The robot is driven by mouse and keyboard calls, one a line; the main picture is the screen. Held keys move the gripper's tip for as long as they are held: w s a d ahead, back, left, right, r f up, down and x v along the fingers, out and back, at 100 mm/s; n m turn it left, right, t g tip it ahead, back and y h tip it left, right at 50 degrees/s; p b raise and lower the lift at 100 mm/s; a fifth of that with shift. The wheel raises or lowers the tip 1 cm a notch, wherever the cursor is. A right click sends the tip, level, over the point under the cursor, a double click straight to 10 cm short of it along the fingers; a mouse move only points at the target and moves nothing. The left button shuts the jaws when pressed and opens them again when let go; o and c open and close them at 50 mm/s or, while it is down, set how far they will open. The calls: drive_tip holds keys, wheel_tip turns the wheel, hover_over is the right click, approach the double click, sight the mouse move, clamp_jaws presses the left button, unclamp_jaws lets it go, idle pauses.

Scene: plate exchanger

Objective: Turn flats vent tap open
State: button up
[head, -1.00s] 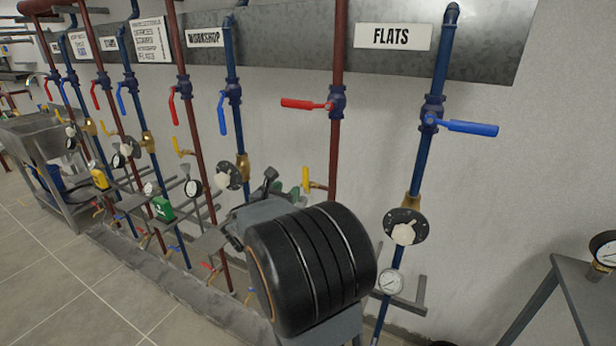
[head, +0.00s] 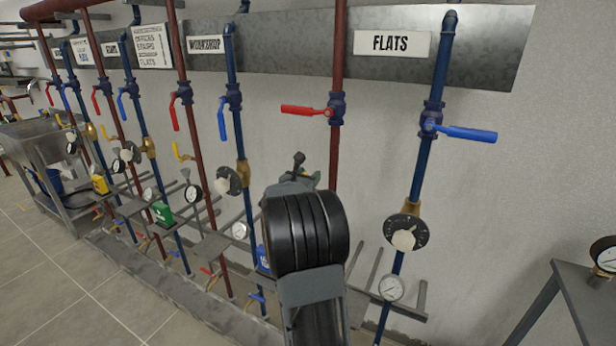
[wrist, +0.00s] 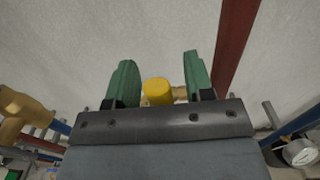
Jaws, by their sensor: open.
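The flats vent tap shows in the wrist view as a yellow handle (wrist: 158,91), seen nearly end-on, with a bit of brass behind it by the red pipe (wrist: 236,45). My gripper (wrist: 160,60) is open, its two green fingers standing on either side of the yellow handle with gaps on both sides. I cannot tell how deep the handle sits between them. In the head view my arm hides the tap and most of the gripper, in front of the red flats pipe (head: 336,60) under the FLATS sign (head: 391,43).
The red lever (head: 305,110) and blue lever (head: 468,133) of the flats pipes stick out sideways above. A dial valve (head: 406,234) and a gauge (head: 391,288) sit to the right. Workshop pipes are close on the left. A grey table (head: 580,290) stands at the far right.

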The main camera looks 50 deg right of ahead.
drive_tip(key=shift+c, duration=0.4)
clamp_jaws()
